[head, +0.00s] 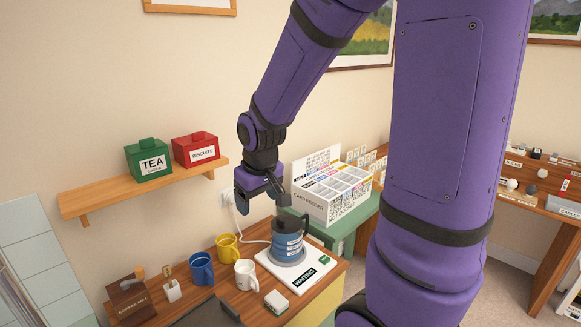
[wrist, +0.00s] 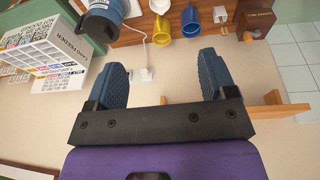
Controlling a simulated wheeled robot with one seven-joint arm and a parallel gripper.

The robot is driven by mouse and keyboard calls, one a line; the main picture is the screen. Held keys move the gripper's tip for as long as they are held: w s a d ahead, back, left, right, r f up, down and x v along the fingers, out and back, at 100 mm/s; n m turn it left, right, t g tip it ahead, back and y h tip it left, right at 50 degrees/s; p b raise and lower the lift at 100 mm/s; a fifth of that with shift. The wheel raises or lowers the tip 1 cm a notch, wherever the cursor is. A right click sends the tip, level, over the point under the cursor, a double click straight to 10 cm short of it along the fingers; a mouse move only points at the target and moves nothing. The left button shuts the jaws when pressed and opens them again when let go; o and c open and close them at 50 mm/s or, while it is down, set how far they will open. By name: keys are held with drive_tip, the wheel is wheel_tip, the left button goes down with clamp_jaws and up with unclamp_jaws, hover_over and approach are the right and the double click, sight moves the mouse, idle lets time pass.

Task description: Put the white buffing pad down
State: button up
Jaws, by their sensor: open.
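My gripper (head: 262,192) is open, above and behind the blue kettle in the head view. In the wrist view its two blue ridged fingers (wrist: 163,70) stand wide apart with nothing between them. I cannot make out the white buffing pad for certain. A small white block (head: 277,302) lies near the front edge of the wooden counter (head: 232,296), right of the white mug; I cannot tell whether it is the pad. A round whitish thing (head: 512,184) lies on the far right shelf, too small to name.
A blue kettle (head: 288,243) stands on a white base (head: 302,273) marked WAITING. Blue (head: 201,270), yellow (head: 227,247) and white (head: 245,274) mugs and a coffee mill (head: 131,300) stand left. A card feeder (head: 331,190) stands behind right; a shelf (head: 146,188) holds tins.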

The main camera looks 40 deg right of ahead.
drive_tip(key=s+a+r+t, duration=0.1)
drive_tip(key=s+a+r, duration=0.1)
drive_tip(key=s+r, duration=0.5)
drive_tip(key=s+a+r+t, duration=0.1)
drive_tip(key=s+a+r, duration=0.2)
drive_tip(key=s+r, duration=0.5)
drive_tip(key=shift+s+a+y, duration=0.2)
drive_tip(key=shift+s+y, duration=0.2)
drive_tip(key=shift+s, duration=0.5)
idle(0.5)
